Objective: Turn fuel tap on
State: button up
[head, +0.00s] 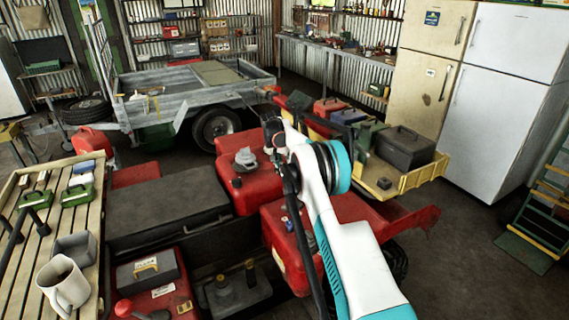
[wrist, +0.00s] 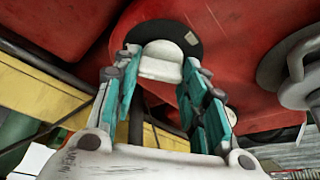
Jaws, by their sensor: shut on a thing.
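The fuel tap (wrist: 161,62) is a pale grey-white knob with a dark round base on a red surface, in the upper middle of the wrist view. My gripper (wrist: 162,72) has its two teal-padded fingers on either side of the knob and is shut on it. The knob's lower part and its exact turn angle are hard to make out. In the head view my white and teal arm reaches over the red quad (head: 248,190), and the tap and my fingertips cannot be made out there.
A grey cap (head: 246,158) sits on the quad's red bodywork. A slatted bench (head: 35,262) with a mug (head: 62,285) is at left. A yellow rack (head: 408,180) bears a dark toolbox (head: 405,147). A trailer (head: 185,92) and fridges (head: 505,100) stand behind.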

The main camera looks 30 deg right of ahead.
jog(key=shift+m, duration=0.6)
jog(key=o, duration=1.1)
jog(key=shift+c, duration=0.2)
jog(key=v, duration=1.2)
jog(key=shift+w+a, duration=0.15)
jog(key=shift+w, duration=0.05)
